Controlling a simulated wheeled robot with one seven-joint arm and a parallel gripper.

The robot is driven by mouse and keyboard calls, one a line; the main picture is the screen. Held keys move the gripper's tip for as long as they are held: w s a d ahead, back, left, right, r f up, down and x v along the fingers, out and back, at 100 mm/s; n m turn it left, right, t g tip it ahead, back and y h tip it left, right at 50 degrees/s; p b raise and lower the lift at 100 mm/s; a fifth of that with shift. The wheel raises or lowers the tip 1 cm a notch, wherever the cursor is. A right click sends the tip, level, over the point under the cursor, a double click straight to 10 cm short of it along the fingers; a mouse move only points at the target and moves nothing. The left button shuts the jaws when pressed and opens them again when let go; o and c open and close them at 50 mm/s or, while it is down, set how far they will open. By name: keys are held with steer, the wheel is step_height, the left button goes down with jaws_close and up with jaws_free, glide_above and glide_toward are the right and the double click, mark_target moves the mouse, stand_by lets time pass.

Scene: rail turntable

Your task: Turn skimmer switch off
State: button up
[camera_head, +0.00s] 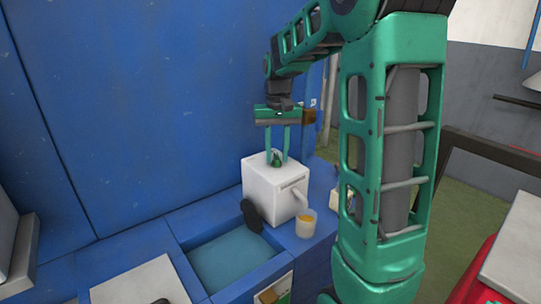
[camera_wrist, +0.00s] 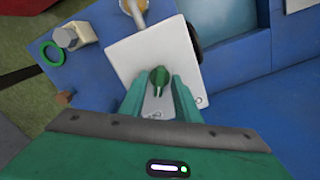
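The skimmer is a white box (camera_head: 272,191) with a black disc (camera_head: 252,215) on its side and a spout over a cup. It stands on the blue counter beside a tank. A green knob (camera_wrist: 159,78), which looks like the switch, sits on the white top face (camera_wrist: 185,50). My gripper (camera_head: 277,153) points down over the box top. Its two green fingers are apart, one on each side of the knob. In the wrist view my gripper (camera_wrist: 157,84) shows gaps between fingers and knob. I cannot tell the exact fingertip height.
A cup with orange-yellow contents (camera_head: 306,223) stands under the spout. The water-filled tank (camera_head: 225,262) is open in front of the skimmer. A green ring (camera_wrist: 52,54) and a small grey-and-white fitting (camera_wrist: 74,36) are on the counter. A tall blue wall (camera_head: 150,100) rises behind.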

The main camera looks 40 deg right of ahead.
mark_target(276, 156)
step_height(276, 156, up, 11)
steer(key=shift+f, duration=0.15)
stand_by(0.4)
steer(key=shift+w, duration=0.1)
steer(key=s+a+f, duration=0.1)
steer(key=s+f, duration=0.4)
steer(key=s, duration=0.4)
steer(key=s+a+f, duration=0.2)
steer(key=s+f, duration=0.3)
steer(key=s, duration=0.5)
steer(key=s+a+f, duration=0.1)
steer(key=s+f, duration=0.4)
steer(key=s, duration=0.4)
steer(key=shift+s+a+m, duration=0.2)
steer(key=shift+s+m, duration=0.1)
steer(key=shift+s, duration=0.05)
steer(key=shift+w+f, duration=0.3)
steer(key=shift+w, duration=0.35)
